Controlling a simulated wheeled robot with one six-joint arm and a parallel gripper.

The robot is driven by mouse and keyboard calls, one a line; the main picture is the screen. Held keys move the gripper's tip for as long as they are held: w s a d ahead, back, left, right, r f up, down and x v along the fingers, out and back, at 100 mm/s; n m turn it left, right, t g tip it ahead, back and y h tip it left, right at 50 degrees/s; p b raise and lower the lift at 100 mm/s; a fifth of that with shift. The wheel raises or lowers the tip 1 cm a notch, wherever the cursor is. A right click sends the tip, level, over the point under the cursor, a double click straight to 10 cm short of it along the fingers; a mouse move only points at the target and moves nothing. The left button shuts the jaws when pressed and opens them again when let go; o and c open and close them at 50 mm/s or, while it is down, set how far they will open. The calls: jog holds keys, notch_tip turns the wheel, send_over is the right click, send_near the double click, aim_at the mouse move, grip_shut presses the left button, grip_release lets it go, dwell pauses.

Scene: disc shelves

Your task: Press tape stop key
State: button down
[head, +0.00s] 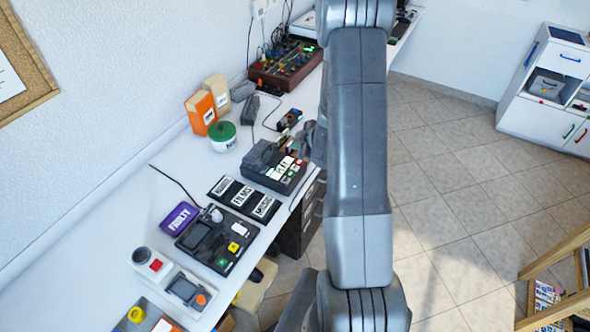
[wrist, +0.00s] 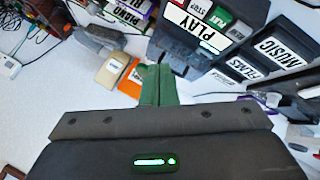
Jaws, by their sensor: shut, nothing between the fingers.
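The tape player (head: 262,163) is a dark box on the white bench, with a white label and small coloured keys along its right side. In the wrist view the tape player (wrist: 180,48) shows at the top, with a large PLAY label (wrist: 194,20), a key marked STOP (wrist: 203,6) and a green key (wrist: 222,18) beside it. My gripper (wrist: 158,70) is shut and empty, with its fingers together below the player in that view. In the head view my gripper is close above the player, partly hidden by my arm; contact cannot be told.
A tray with MUSIC and FILMS labels (wrist: 277,50) is beside the player. A black panel with coloured buttons (head: 217,242) and a purple FAULTY sign (head: 179,218) are nearer. A green-lidded jar (head: 223,137) and orange box (head: 201,113) stand behind.

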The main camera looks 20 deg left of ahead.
aim_at(298, 169)
notch_tip(298, 169, down, 7)
jog(key=b, duration=0.5)
jog(key=shift+f, duration=0.1)
jog(key=shift+f+b, duration=0.15)
jog(key=shift+b, duration=0.2)
dwell(1.4)
jog(key=shift+f+b, duration=0.3)
jog(key=shift+f+b, duration=0.35)
jog(key=shift+b, duration=0.05)
dwell(0.5)
dwell(0.4)
jog(key=shift+r+p, duration=0.7)
jog(key=shift+r, duration=0.15)
notch_tip(298, 169, up, 5)
jog(key=p, duration=0.4)
